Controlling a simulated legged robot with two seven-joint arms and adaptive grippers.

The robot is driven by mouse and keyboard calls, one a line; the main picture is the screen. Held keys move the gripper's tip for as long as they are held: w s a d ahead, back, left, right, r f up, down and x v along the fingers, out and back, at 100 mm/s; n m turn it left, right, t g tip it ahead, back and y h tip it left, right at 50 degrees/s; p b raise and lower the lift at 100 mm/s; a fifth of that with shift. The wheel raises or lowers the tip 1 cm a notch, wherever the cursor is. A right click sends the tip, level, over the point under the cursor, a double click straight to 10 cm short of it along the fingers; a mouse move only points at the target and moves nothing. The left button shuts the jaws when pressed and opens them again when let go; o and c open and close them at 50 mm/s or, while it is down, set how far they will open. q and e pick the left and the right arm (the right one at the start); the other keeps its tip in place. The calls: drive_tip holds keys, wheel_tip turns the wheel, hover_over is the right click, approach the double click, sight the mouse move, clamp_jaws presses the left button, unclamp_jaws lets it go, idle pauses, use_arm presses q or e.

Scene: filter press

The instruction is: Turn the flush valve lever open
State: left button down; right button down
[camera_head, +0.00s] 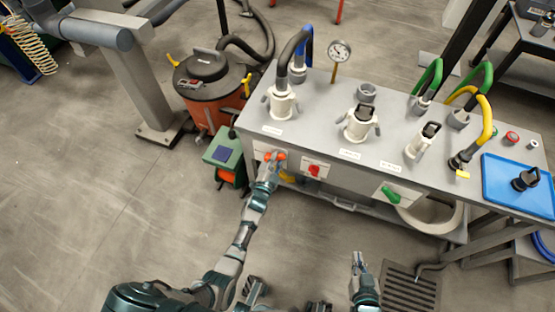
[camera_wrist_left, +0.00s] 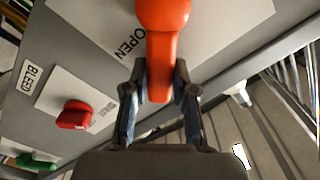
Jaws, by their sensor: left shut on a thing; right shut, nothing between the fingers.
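The orange lever (camera_head: 277,155) is on the front panel of the grey bench, near its left end. In the left wrist view the orange lever (camera_wrist_left: 166,30) runs down between my fingers, beside a white plate marked OPEN (camera_wrist_left: 120,45). My left gripper (camera_head: 271,164) is shut on this lever, with one finger on each side. The gripper hides part of the lever in the head view. My right gripper (camera_head: 359,264) is shut and empty, low in the picture above the floor, apart from the bench.
A red knob (camera_head: 314,170) and a green lever (camera_head: 390,194) sit further right on the same panel. A rail runs below. The orange drum vacuum (camera_head: 205,95) and a green-topped box (camera_head: 222,150) stand left of the bench.

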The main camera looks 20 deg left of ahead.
use_arm(q)
drive_tip(key=shift+w+d+r, duration=0.15)
drive_tip(key=shift+d+r, duration=0.15)
drive_tip(key=shift+r, duration=0.05)
use_arm(e)
drive_tip(key=shift+a+r, duration=0.1)
use_arm(q)
drive_tip(key=c, duration=1.1)
unclamp_jaws()
drive_tip(key=shift+o, duration=0.9)
drive_tip(key=shift+d, duration=0.1)
drive_tip(key=shift+f, duration=0.15)
use_arm(e)
drive_tip(key=shift+d, duration=0.3)
use_arm(q)
drive_tip(key=shift+f, duration=0.1)
use_arm(e)
drive_tip(key=shift+s+d, duration=0.1)
drive_tip(key=shift+s, duration=0.05)
use_arm(q)
drive_tip(key=shift+s, duration=0.4)
drive_tip(key=s, duration=1.1)
drive_tip(key=shift+s, duration=0.2)
drive_tip(key=shift+a, duration=0.2)
use_arm(e)
drive_tip(key=shift+a, duration=0.25)
